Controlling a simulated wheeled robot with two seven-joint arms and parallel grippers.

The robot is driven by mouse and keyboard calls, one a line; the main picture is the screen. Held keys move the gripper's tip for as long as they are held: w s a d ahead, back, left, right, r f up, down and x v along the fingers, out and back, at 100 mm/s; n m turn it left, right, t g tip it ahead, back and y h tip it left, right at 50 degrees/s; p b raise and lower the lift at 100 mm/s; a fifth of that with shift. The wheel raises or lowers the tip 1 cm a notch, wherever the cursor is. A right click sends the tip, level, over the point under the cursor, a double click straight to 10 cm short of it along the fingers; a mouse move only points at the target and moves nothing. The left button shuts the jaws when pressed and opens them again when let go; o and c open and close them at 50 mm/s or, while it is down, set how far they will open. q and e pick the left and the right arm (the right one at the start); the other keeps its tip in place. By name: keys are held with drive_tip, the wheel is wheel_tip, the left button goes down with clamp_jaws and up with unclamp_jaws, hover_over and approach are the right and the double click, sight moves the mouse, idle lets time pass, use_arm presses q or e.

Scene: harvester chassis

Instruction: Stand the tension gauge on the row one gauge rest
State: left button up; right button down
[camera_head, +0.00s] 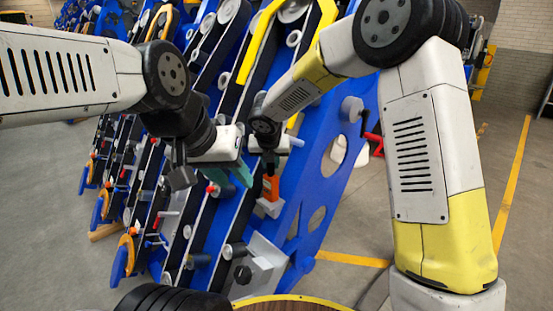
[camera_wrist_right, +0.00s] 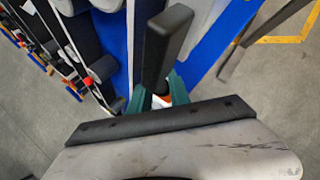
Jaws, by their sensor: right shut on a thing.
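My right gripper (camera_head: 271,163) points down in front of the blue chassis and is shut on an orange and black piece (camera_head: 271,187), which looks like the tension gauge. A pale block (camera_head: 269,207) is right below the orange part; I cannot tell whether it belongs to the gauge or is the rest.
The blue chassis (camera_head: 318,172) leans across the middle, with rollers, belts and pegs close to my left gripper. A red crank (camera_head: 373,140) sticks out at right. A grey bracket (camera_head: 258,270) is low on the chassis. Open floor (camera_head: 345,285) is at lower right.

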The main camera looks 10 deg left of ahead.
drive_tip(key=shift+f, duration=0.3)
drive_tip(key=c, duration=1.1)
unclamp_jaws()
drive_tip(key=shift+c, duration=0.2)
